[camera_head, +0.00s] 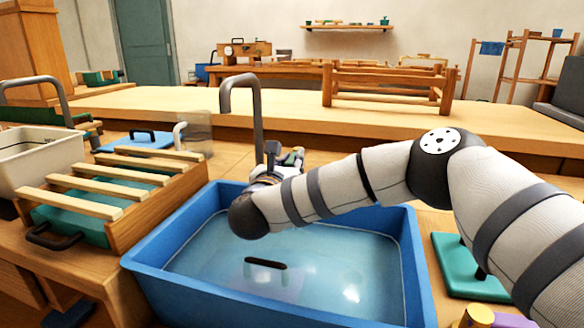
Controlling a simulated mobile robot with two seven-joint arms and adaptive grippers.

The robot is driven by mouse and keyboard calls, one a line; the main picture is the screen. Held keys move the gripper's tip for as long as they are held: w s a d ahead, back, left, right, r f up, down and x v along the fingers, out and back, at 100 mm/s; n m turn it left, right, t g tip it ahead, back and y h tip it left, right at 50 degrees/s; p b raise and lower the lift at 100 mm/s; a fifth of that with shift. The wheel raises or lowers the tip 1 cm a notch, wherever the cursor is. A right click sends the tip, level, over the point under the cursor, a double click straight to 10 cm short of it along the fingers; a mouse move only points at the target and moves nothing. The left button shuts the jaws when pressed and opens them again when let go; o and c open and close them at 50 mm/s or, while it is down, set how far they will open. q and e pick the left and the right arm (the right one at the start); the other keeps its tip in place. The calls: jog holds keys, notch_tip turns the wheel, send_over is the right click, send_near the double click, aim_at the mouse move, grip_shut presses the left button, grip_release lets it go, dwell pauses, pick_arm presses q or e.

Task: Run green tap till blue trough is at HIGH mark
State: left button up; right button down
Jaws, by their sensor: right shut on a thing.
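The blue trough (140,265) stands in front of me and holds clear water (335,255). A pale line runs along its inner walls; I can read no HIGH lettering. A grey curved spout (257,115) rises behind the trough. No stream from it can be made out. My right arm reaches across the trough from the right. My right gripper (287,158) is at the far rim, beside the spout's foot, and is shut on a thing. A small greenish part shows there, probably the green tap; my wrist hides most of it. My left gripper is not in view.
A slatted wooden rack (150,195) stands left of the trough, with a white basin (38,160) beyond. A green board (470,270) lies to the right. A dark bar on a pale plate (265,285) shows in the water. A wooden frame (390,85) stands behind.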

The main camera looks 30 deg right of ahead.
jog(key=shift+f, duration=0.15)
dwell(0.3)
jog(key=c, duration=1.5)
grip_release()
jog(key=shift+a, duration=0.15)
jog(key=v, duration=1.1)
jog(key=shift+s+a, duration=0.25)
jog(key=shift+a, duration=0.05)
